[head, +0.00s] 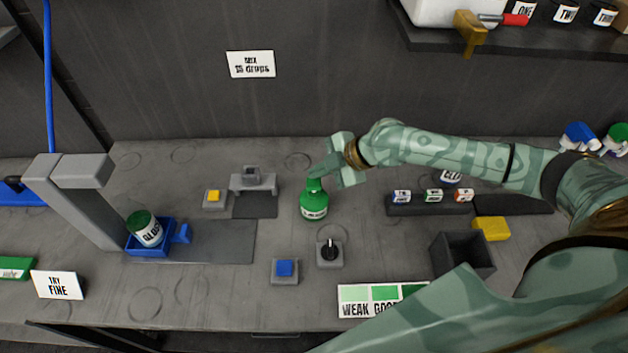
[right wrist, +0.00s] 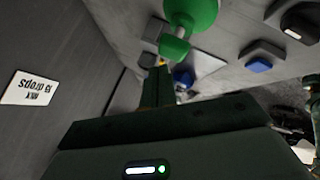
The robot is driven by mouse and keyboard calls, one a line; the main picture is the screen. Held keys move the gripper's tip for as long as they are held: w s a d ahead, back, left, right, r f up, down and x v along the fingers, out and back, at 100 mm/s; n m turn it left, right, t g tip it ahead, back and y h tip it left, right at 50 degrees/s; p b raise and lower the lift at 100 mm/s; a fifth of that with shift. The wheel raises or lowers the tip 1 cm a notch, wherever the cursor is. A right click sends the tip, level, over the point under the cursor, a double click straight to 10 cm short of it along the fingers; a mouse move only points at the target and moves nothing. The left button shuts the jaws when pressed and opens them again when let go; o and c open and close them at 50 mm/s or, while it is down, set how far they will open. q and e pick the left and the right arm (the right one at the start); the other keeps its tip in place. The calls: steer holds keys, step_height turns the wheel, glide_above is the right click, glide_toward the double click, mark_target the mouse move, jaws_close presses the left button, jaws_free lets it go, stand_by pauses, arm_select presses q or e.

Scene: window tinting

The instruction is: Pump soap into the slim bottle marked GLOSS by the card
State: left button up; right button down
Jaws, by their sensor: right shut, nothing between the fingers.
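A green bottle with a narrow neck and a white label (head: 314,207) stands upright mid-table; I take it for the soap pump, though its label is too small to read. My right gripper (head: 322,170) is shut and empty at the bottle's top, and I cannot tell whether it touches. In the right wrist view the green bottle (right wrist: 192,12) and its green head (right wrist: 174,48) show just beyond the fingers (right wrist: 157,84). A white container with a green top, its label seeming to read GLOSS (head: 147,229), sits tilted in a blue holder (head: 150,249) at left. My left gripper is out of view.
A grey post (head: 80,205) stands beside the holder. A yellow button (head: 213,196), a blue button (head: 284,269) and a black knob (head: 329,250) surround the bottle. A wall card (head: 250,64) reads MIX 15 drops; another card (head: 57,285) reads TRY FINE. A dark open bin (head: 462,255) stands at right.

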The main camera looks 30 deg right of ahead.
mark_target(319, 183)
steer(key=shift+f, duration=0.4)
steer(key=shift+s+f+b, duration=0.1)
steer(key=shift+f+b, duration=0.75)
steer(key=shift+f, duration=0.1)
stand_by(1.1)
steer(key=shift+r, duration=0.15)
steer(key=shift+r+p, duration=1.1)
steer(key=shift+r, duration=0.1)
step_height(319, 183, up, 5)
steer(key=p, duration=0.4)
steer(key=shift+r+p, duration=0.1)
steer(key=shift+p, duration=0.2)
